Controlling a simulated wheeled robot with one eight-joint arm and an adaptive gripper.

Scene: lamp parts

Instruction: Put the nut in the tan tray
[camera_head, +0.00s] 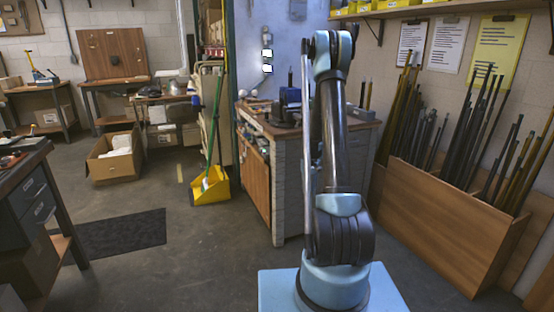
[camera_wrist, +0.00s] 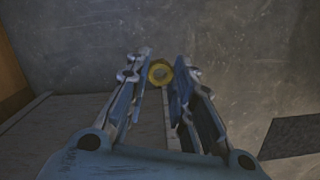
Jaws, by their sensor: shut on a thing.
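The nut (camera_wrist: 160,73) is a small round brass-yellow ring with a dark middle, seen in the wrist view. My gripper (camera_wrist: 161,78) has its two fingers on either side of it at the tips and is shut on it. The nut is too small in the picture to tell its exact tilt. In the head view my arm rises in front of the workbench, and neither the gripper nor the nut can be made out there. I cannot make out a tan tray in either view.
A workbench (camera_head: 285,130) with tools stands behind my arm. A wooden rack (camera_head: 455,225) of rods is at the right. A cardboard box (camera_head: 100,170), a yellow dustpan (camera_head: 211,188) and a dark mat (camera_head: 120,233) are on the floor at left. Open grey floor lies between.

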